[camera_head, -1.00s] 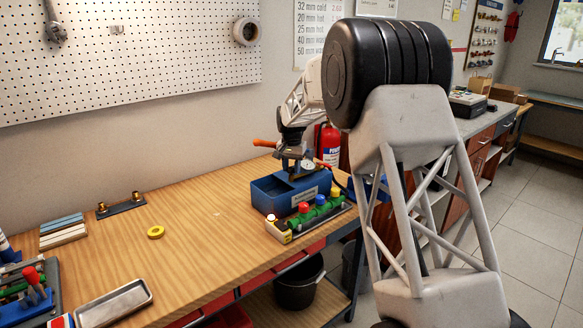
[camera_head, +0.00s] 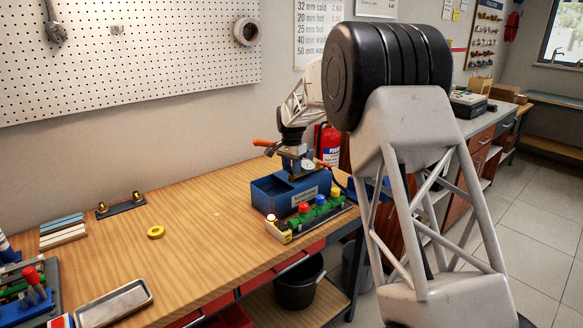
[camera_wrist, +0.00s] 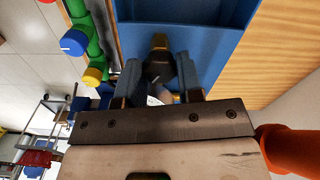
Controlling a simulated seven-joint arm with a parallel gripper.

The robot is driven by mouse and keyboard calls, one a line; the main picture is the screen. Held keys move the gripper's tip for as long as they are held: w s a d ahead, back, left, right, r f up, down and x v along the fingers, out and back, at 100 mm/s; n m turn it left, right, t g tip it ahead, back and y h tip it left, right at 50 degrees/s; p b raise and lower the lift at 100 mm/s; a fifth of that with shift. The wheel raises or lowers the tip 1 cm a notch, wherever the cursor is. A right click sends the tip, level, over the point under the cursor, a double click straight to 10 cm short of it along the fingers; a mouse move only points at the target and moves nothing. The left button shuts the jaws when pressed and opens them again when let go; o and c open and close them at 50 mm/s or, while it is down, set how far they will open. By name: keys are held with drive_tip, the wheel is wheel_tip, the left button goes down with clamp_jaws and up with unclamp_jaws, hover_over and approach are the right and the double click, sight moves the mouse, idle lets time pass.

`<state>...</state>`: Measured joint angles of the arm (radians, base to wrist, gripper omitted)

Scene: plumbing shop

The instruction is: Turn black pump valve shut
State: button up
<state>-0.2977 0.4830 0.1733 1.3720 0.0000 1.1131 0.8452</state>
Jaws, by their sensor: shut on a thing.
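The blue pump (camera_head: 275,199) stands on the bench, a box-shaped tank with an orange-ended handle (camera_head: 263,143) and a round white gauge (camera_head: 308,166). My gripper (camera_head: 298,172) is down at the pump's rear. In the wrist view the black valve (camera_wrist: 158,70) sits between the two fingers of my gripper (camera_wrist: 159,76), which are shut on it. A brass fitting (camera_wrist: 160,41) shows just beyond the valve. The valve's exact angle is hard to tell, and my gripper hides it in the head view.
A rack of red, blue and green valves (camera_head: 305,212) stands along the pump's front side. A fire extinguisher (camera_head: 328,142) is behind the pump.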

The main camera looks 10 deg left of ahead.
drive_tip(key=m, duration=0.5)
idle(0.4)
drive_tip(key=o, duration=0.6)
drive_tip(key=shift+o, duration=0.2)
drive_tip(key=shift+r, duration=3.9)
